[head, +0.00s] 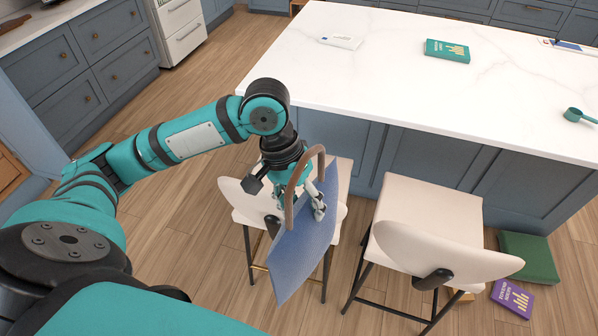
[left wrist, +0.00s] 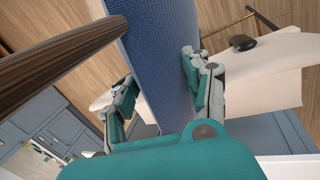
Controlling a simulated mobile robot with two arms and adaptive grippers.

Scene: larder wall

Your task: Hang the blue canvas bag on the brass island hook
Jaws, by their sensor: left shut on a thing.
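The blue canvas bag (head: 306,250) hangs tilted below my left gripper (head: 300,203), in front of a cream stool. Its brown handle (head: 291,190) loops up beside the gripper. In the left wrist view the gripper (left wrist: 160,82) has a finger on each side of the blue bag (left wrist: 158,50) and is shut on its body. The brown handle (left wrist: 60,62) crosses the upper left there. The white-topped island (head: 390,95) with blue panels stands just beyond the bag. No brass hook shows in either view. My right gripper is not in view.
Two cream stools stand in front of the island; the right one (head: 415,205) is clear of the bag. A green box (head: 528,258) and a purple book (head: 512,297) lie on the floor at right. A green book (head: 447,51) lies on the island. Wooden floor is open at left.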

